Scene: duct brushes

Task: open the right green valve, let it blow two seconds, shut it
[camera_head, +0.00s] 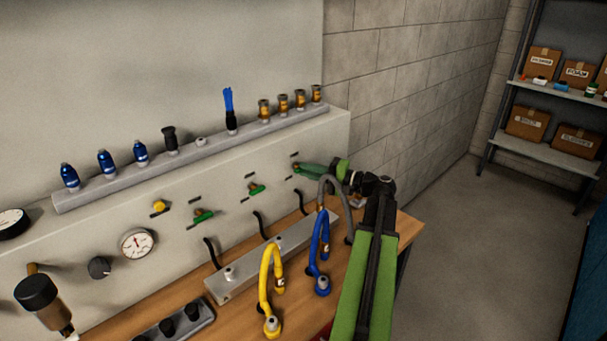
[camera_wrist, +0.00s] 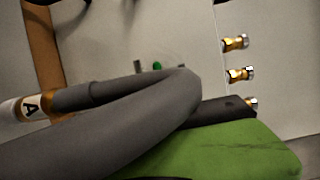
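The right green valve (camera_head: 297,167) sits on the grey panel at its right end, with a brownish centre. My gripper (camera_head: 318,170) reaches in from the right at this valve and partly covers it; I cannot tell whether it touches the handle. Two other green valves, a middle one (camera_head: 256,189) and a left one (camera_head: 203,216), are to its left. In the wrist view a green jaw of my gripper (camera_wrist: 235,150) fills the lower right, and a small green spot (camera_wrist: 157,66) shows on the panel. The finger gap is hidden.
A grey hose (camera_head: 345,202) arches beside my gripper and crosses the wrist view (camera_wrist: 130,120), labelled A. Blue (camera_head: 318,243) and yellow (camera_head: 266,270) hoses stand on the wooden bench (camera_head: 305,297). A rail (camera_head: 190,158) with nozzles and brass fittings runs above the valves.

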